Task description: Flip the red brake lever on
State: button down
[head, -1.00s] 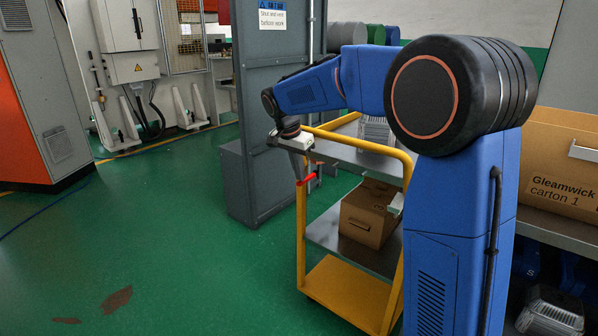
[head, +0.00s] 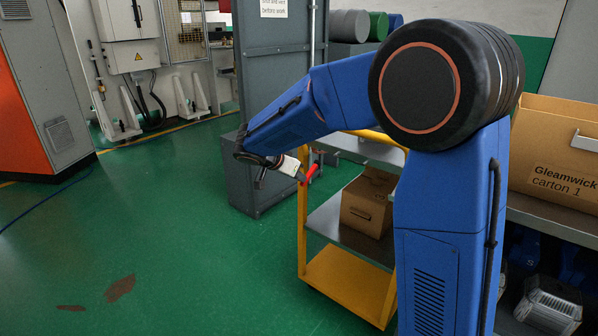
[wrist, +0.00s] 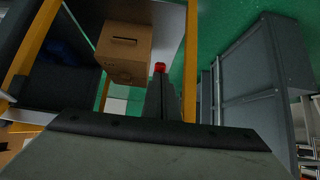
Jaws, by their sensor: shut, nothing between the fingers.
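The red brake lever (head: 312,171) sits at the near left post of the yellow cart (head: 302,235), pointing up and to the right in the head view. My gripper (head: 301,178) comes in from the left with its fingers at the lever's lower end. In the wrist view the closed fingers (wrist: 161,92) point ahead, and the lever's red end (wrist: 160,67) shows just past their tips. I cannot tell whether they touch. The fingers hide the rest of the lever there.
A cardboard box (head: 368,205) sits on the cart's middle shelf. A grey cabinet panel (head: 272,85) stands behind the cart. A larger carton (head: 556,150) rests on a shelf at right. The green floor left of the cart is open.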

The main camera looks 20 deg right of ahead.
aim_at(301, 184)
jog(key=shift+w+d+f, duration=0.1)
jog(key=shift+d+f, duration=0.05)
jog(key=shift+f, duration=0.6)
jog(key=shift+w+d+f, duration=0.1)
jog(key=shift+f, duration=0.6)
